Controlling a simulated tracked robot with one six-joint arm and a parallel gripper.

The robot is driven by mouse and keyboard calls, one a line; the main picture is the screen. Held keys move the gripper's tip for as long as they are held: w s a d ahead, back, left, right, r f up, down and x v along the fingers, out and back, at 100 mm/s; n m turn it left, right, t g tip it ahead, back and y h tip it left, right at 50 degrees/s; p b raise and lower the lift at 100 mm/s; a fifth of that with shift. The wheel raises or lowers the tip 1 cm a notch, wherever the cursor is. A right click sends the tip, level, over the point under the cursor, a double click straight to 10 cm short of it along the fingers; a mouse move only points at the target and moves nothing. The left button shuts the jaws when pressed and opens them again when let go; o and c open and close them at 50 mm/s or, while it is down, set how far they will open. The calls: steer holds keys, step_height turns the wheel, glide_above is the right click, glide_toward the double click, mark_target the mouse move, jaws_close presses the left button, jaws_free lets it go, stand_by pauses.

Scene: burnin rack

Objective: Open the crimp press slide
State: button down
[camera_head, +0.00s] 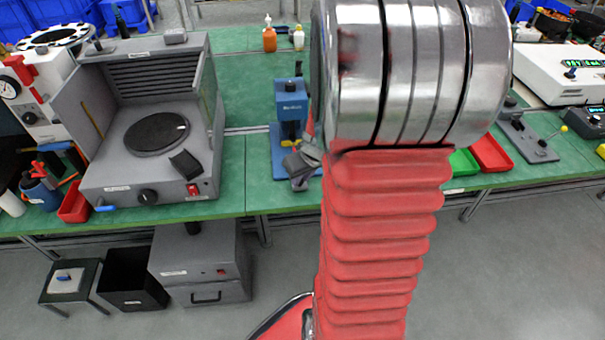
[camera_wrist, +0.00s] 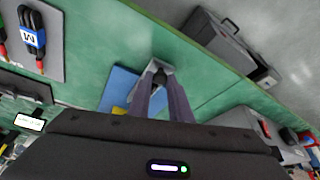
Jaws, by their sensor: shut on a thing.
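The blue crimp press (camera_head: 290,103) stands on the green bench in the head view, left of my arm. Its blue base shows in the wrist view (camera_wrist: 120,84). My gripper (camera_head: 300,165) is at the front of the press, low near the bench edge. In the wrist view my gripper's fingers (camera_wrist: 160,88) are together on a small dark knob at the pale grey slide (camera_wrist: 155,72). They largely hide the knob. My arm hides the right side of the press in the head view. How far the slide is out cannot be told.
A grey machine with a round black plate (camera_head: 157,135) stands to the left. Red and green bins (camera_head: 490,153) and a lever box (camera_head: 528,140) are to the right of my arm. Floor in front is clear.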

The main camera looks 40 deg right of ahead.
steer(key=c, duration=1.6)
jaws_free()
steer(key=shift+s+a, duration=0.1)
steer(key=v, duration=1.3)
steer(key=shift+s+r, duration=0.2)
steer(key=shift+r, duration=0.05)
